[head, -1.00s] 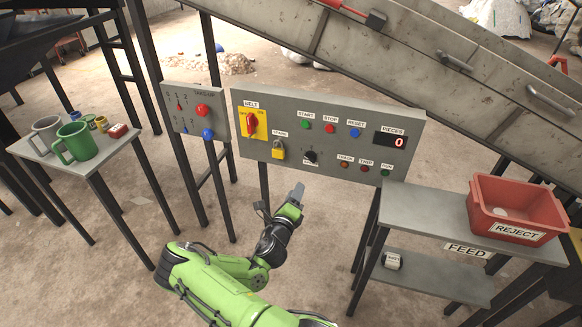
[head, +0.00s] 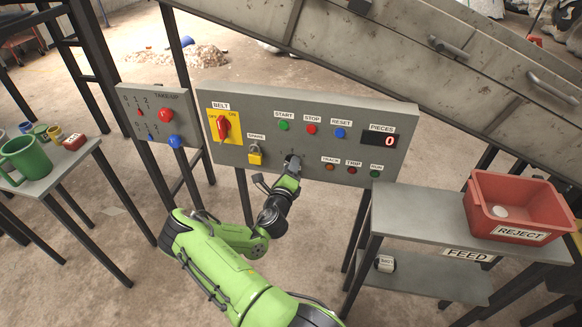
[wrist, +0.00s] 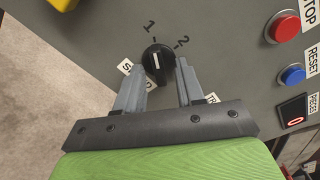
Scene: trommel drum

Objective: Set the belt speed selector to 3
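The belt speed selector (wrist: 158,62) is a round black knob with a white pointer line on the grey control panel (head: 225,165). In the wrist view the marks 1 and 2 show above it; the pointer lies close to the 1 mark. No 3 mark is visible. A white label, apparently SPEED, is partly hidden by my left finger. My gripper (wrist: 160,68) is open, with one fingertip on each side of the knob's lower part; I cannot tell whether they touch it. In the head view my gripper (head: 293,162) is at the panel and covers the knob.
Near the knob are the red stop button (wrist: 285,27), the blue reset button (wrist: 292,75), a yellow padlock (head: 255,156) and the red belt switch (head: 222,127). A feed shelf with a red reject bin (head: 483,205) stands right, a table with a green mug (head: 25,160) left.

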